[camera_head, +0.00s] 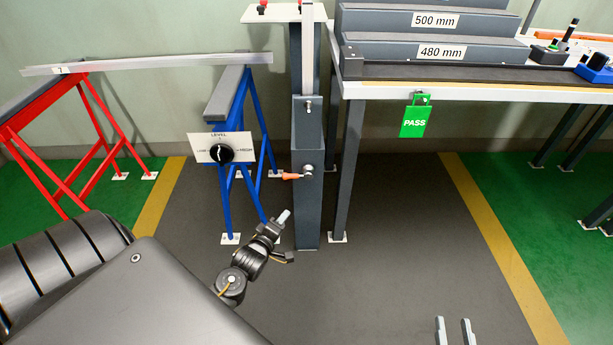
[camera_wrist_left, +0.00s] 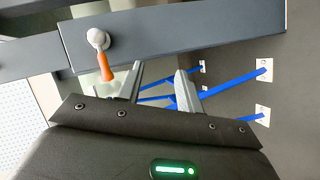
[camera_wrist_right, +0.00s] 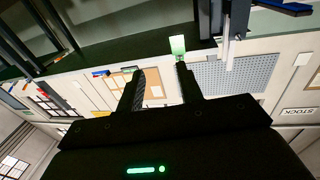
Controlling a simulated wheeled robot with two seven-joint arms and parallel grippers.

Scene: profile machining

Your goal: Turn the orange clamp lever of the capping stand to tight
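The capping stand (camera_head: 308,215) is a dark grey post in the middle of the head view. Its orange clamp lever (camera_head: 292,177) points left from a silver hub (camera_head: 308,171) on the post's front. The lever also shows in the left wrist view (camera_wrist_left: 105,66), beside the left finger and outside the gap between the fingers. My left gripper (camera_head: 286,235) is below the lever, apart from it. Its fingers show spread and empty in the left wrist view (camera_wrist_left: 160,78). My right gripper (camera_head: 455,327) is open and empty at the bottom of the head view, far from the stand.
A blue trestle (camera_head: 251,125) with a LEVEL dial plate (camera_head: 236,148) stands left of the post. A red trestle (camera_head: 45,115) is further left, and a long bar (camera_head: 150,65) spans both. A workbench (camera_head: 450,92) with a green PASS tag (camera_head: 415,121) is at right. Floor in front is clear.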

